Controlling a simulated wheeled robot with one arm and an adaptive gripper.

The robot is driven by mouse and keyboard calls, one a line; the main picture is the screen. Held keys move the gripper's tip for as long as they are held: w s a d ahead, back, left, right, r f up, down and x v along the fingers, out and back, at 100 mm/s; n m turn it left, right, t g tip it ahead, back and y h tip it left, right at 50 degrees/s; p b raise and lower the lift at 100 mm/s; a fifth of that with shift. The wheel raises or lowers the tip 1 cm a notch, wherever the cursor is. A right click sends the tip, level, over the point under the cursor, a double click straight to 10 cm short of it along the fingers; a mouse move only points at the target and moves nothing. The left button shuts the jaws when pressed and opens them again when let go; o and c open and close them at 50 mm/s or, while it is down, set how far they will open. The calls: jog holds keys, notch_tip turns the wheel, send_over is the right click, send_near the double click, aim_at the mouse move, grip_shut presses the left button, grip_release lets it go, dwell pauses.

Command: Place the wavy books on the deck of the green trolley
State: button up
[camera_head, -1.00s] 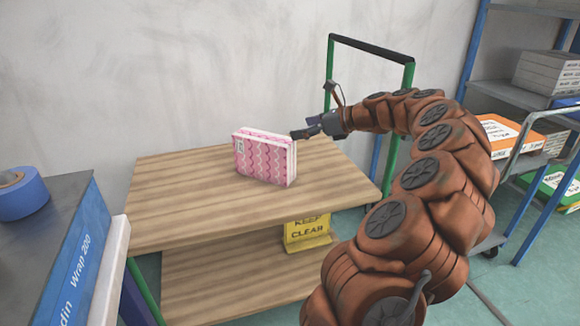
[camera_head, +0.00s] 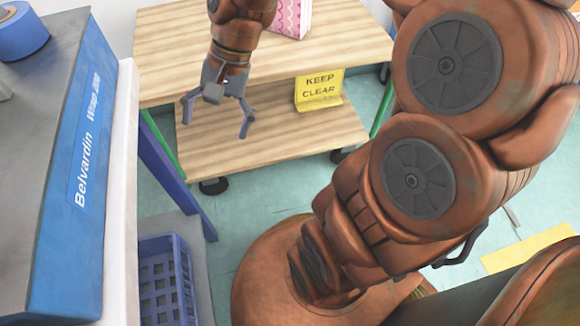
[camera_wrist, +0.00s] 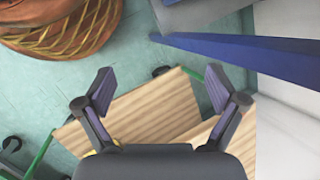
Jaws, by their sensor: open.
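The pink wavy books (camera_head: 291,16) stand upright on the top deck of the green trolley (camera_head: 350,45), cut off by the top edge of the head view. The trolley has wooden decks and green posts, and its lower deck (camera_head: 215,145) is bare on the left. My gripper (camera_head: 217,122) is open and empty, pointing down in front of the trolley, left of the books and apart from them. In the wrist view my gripper (camera_wrist: 158,88) has its fingers spread, with the trolley's wooden decks (camera_wrist: 155,108) beyond them. The books are not seen there.
A yellow "KEEP CLEAR" sign (camera_head: 320,88) stands on the lower deck. A blue leg (camera_head: 180,180) stands near the trolley.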

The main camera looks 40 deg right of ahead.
jog(key=s+d+f+n+g+h, duration=0.1)
jog(key=s+f+n+h, duration=0.1)
jog(key=s, duration=0.6)
jog(key=s+d+f+n+g+h, duration=0.2)
jog(key=s+n, duration=0.4)
jog(key=s, duration=0.3)
notch_tip(320, 180, down, 2)
jog(key=shift+s+d+f+h, duration=0.15)
jog(key=shift+s+h, duration=0.15)
jog(key=shift+h, duration=0.2)
